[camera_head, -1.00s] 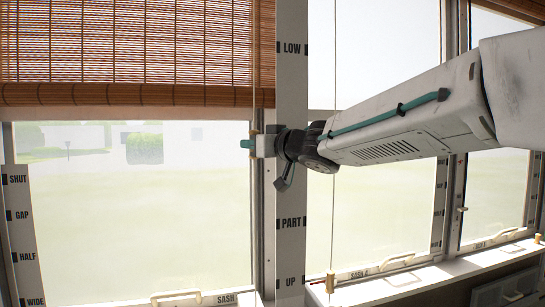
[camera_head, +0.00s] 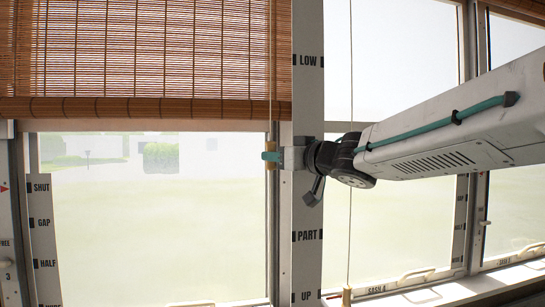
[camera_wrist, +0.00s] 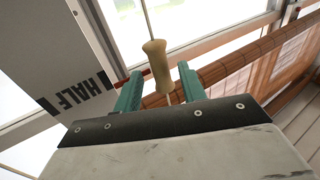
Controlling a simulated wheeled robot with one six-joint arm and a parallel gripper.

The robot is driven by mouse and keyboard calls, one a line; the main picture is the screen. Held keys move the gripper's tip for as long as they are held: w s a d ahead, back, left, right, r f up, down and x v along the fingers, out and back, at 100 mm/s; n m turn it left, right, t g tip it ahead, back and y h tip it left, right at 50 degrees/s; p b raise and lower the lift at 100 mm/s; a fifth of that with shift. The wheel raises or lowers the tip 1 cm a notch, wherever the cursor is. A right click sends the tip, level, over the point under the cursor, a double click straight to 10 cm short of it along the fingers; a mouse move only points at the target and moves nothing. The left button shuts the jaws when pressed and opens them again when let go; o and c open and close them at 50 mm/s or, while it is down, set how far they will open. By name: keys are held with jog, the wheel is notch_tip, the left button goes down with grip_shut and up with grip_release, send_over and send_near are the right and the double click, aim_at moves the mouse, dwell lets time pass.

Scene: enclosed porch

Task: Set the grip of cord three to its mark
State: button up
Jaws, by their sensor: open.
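A tan wooden cord grip (camera_wrist: 157,65) hangs upright on a thin cord in the wrist view. In the head view the grip (camera_head: 271,145) is partly covered by my teal fingers. My gripper (camera_head: 271,156) is open, its fingers (camera_wrist: 159,88) on either side of the grip's lower part; I cannot tell whether they touch it. A white marked post (camera_head: 307,200) beside the cord reads LOW, PART and UP in the head view. HALF (camera_wrist: 80,95) shows on it in the wrist view, beside my gripper. I cannot read the cord's number.
A bamboo blind (camera_head: 150,60) hangs over the upper left window. Another cord (camera_head: 350,220) with a wooden grip (camera_head: 347,296) hangs to the right, behind my arm. A second marked strip (camera_head: 43,235) reads SHUT, GAP and HALF. Window frames and a sill (camera_head: 440,290) lie close by.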

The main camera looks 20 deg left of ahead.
jog(key=v, duration=0.4)
jog(key=shift+s, duration=0.1)
